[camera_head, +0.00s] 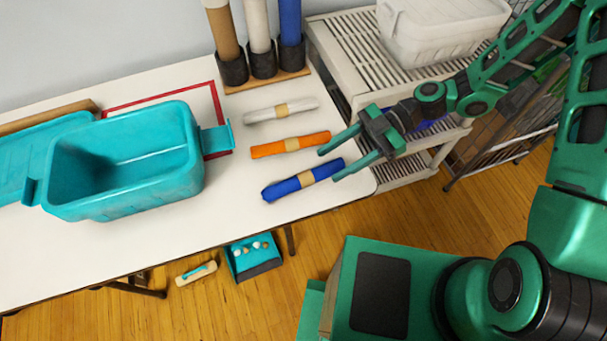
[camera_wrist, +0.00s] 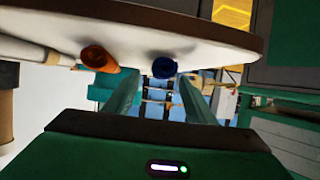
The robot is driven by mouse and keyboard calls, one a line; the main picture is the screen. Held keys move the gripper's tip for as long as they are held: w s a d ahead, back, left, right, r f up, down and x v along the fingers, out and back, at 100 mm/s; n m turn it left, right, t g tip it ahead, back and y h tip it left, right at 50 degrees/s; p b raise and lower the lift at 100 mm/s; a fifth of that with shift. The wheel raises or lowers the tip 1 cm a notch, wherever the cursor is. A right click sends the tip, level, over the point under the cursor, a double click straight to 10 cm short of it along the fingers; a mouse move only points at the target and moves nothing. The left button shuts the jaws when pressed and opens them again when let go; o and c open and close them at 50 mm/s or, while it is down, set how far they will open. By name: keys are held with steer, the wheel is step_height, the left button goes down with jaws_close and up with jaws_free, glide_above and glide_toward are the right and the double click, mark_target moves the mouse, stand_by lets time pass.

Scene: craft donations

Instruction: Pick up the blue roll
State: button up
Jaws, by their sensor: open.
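The blue roll (camera_head: 303,179) lies on the white table with a tan band around its middle. In the wrist view the blue roll (camera_wrist: 164,68) shows end-on, ahead between the fingers and slightly above their tips. My gripper (camera_head: 327,164) is open and empty at the table's right end, its fingers pointing left. In the head view one finger lies near the right end of the orange roll (camera_head: 290,145) and the other near the right end of the blue roll. The wrist view also shows my gripper (camera_wrist: 160,85). I cannot tell whether a finger touches either roll.
A white roll (camera_head: 280,110) lies behind the orange one. Upright rolls stand in dark cups on a wooden base (camera_head: 268,82) at the back. A teal bin (camera_head: 125,165) is at left on the table (camera_head: 235,205). A slatted shelf unit (camera_head: 350,50) stands at right.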

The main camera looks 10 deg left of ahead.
mark_target(329, 166)
steer(key=x, duration=0.4)
steer(key=shift+s+a+f, duration=0.1)
steer(key=shift+s+f, duration=0.1)
steer(key=shift+s, duration=0.05)
steer(key=c, duration=1.1)
steer(key=shift+r, duration=0.1)
